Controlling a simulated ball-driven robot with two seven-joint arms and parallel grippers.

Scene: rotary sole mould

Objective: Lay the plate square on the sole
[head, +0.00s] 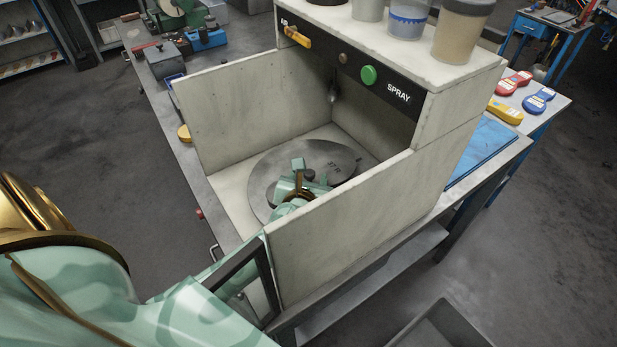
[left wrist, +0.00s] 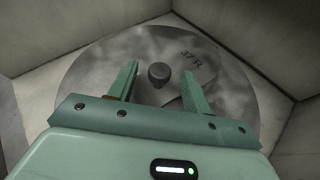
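A round grey metal disc (head: 265,180) marked "37 R" lies on the floor of an open-topped pale booth. It also shows in the left wrist view (left wrist: 235,85), with a dark round knob (left wrist: 158,75) near its middle. My left gripper (head: 311,176) is inside the booth, low over the disc. In the left wrist view its two fingers (left wrist: 159,76) are apart, with the knob showing between them and clear space on both sides. My right gripper is not in view.
Pale booth walls (head: 345,225) stand close around my left arm. A control panel (head: 352,65) with a yellow lever and green button is at the back, with cups (head: 408,20) above. A blue mat (head: 482,150) and coloured soles (head: 514,83) are at right.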

